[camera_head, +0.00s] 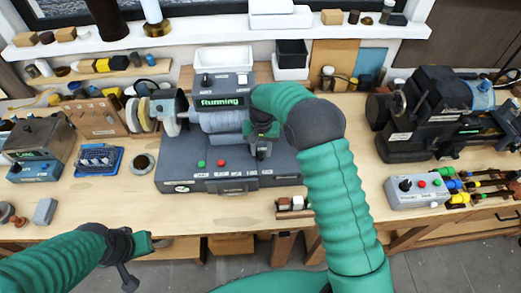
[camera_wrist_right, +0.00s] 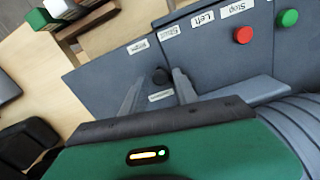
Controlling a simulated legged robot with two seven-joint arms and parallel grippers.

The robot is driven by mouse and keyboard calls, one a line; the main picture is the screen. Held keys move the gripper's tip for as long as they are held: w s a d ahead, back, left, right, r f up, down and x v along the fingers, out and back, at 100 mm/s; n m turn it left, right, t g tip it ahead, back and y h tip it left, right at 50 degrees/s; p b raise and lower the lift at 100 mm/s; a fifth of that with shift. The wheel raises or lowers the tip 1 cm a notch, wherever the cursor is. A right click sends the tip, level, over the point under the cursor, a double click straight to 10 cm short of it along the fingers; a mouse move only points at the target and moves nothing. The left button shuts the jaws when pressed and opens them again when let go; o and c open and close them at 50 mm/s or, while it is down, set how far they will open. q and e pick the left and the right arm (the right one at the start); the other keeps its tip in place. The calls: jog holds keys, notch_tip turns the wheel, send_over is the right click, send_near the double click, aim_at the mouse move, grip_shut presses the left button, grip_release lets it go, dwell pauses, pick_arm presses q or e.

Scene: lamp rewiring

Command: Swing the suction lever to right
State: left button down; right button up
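The polishing machine (camera_head: 230,178) stands mid-bench, its display (camera_head: 220,101) reading "Running". In the right wrist view a small black knob (camera_wrist_right: 160,76), which looks like the suction lever, sits on the machine's dark grey panel beside white labels. My right gripper (camera_wrist_right: 158,80) is open, with one finger on either side of the knob and small gaps showing. In the head view my right gripper (camera_head: 262,150) is over the machine's right part and hides the lever there. My left gripper (camera_head: 140,245) is low at the bench's front edge, away from the machine; its fingers are unclear.
Green (camera_head: 201,163) and red (camera_head: 221,163) buttons are on the machine's front. A blue tray (camera_head: 95,161) and a round cup (camera_head: 142,163) lie to the left. A grey control box (camera_head: 418,190) and a dark lathe-like machine (camera_head: 430,110) stand to the right.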

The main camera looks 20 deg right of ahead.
aim_at(261, 153)
jog(key=shift+o, duration=0.4)
jog(key=shift+r, duration=0.25)
notch_tip(261, 153, up, 16)
jog(key=b, duration=0.2)
jog(key=shift+b, duration=0.35)
jog(key=s+f+n+t+b, duration=0.1)
jog(key=s+f+n+b, duration=0.1)
jog(key=s+f, duration=0.6)
jog(key=s+a+f+n+t+b, duration=0.1)
jog(key=s+f+n+b, duration=0.1)
jog(key=s+f, duration=0.6)
jog(key=s+n, duration=0.1)
jog(key=s, duration=0.6)
jog(key=shift+s+f+t, duration=0.3)
jog(key=shift+f, duration=0.05)
